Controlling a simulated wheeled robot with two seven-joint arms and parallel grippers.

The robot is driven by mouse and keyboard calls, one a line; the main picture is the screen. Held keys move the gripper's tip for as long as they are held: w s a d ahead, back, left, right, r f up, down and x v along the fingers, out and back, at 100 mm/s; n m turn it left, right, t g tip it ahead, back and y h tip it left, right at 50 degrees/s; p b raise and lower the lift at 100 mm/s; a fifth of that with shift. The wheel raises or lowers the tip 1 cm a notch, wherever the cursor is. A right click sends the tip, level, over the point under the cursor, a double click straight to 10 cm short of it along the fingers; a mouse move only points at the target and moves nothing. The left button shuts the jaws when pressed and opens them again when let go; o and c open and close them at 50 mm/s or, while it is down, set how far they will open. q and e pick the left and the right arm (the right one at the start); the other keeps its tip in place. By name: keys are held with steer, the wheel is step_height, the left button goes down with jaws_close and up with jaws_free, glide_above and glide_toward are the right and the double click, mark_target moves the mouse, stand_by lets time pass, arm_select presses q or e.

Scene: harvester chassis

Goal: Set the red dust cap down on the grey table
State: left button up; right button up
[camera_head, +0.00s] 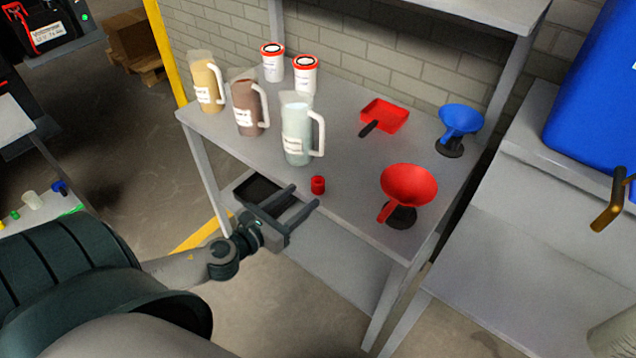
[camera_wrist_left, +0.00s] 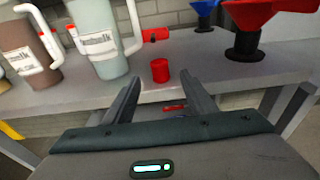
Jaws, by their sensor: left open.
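The red dust cap (camera_head: 317,184) stands upright on the grey table (camera_head: 345,190), close to its front edge. It also shows in the left wrist view (camera_wrist_left: 160,70), just beyond the fingertips and on the table top. My left gripper (camera_head: 304,196) is open and empty at the table's front edge. Its two fingers point toward the cap, and a small gap shows between them and it. In the left wrist view the fingers (camera_wrist_left: 160,88) are spread, with the cap in line with the space between them. My right gripper is not in view.
Behind the cap stand a pale jug (camera_head: 297,135), a brown jug (camera_head: 246,108) and a yellow jug (camera_head: 205,85). A red funnel (camera_head: 408,185) stands to the right. A red dustpan (camera_head: 385,115), a blue funnel (camera_head: 460,120) and two white tubs (camera_head: 306,78) are farther back.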

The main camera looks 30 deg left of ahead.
mark_target(313, 188)
arm_select(q)
steer(key=w, duration=0.4)
steer(key=w+p, duration=0.1)
steer(key=w, duration=0.1)
steer(key=shift+d+f, duration=0.25)
steer(key=shift+f, duration=0.25)
steer(key=shift+w+d+f+p, duration=0.15)
steer(key=shift+w+p, duration=0.2)
steer(key=shift+w, duration=0.85)
steer(key=shift+w+f+p, duration=0.1)
steer(key=shift+w+p, duration=0.2)
steer(key=shift+w, duration=0.9)
steer(key=shift+w+f, duration=0.15)
steer(key=shift+w, duration=0.4)
steer(key=shift+c, duration=0.4)
steer(key=c, duration=1)
steer(key=shift+c, duration=0.6)
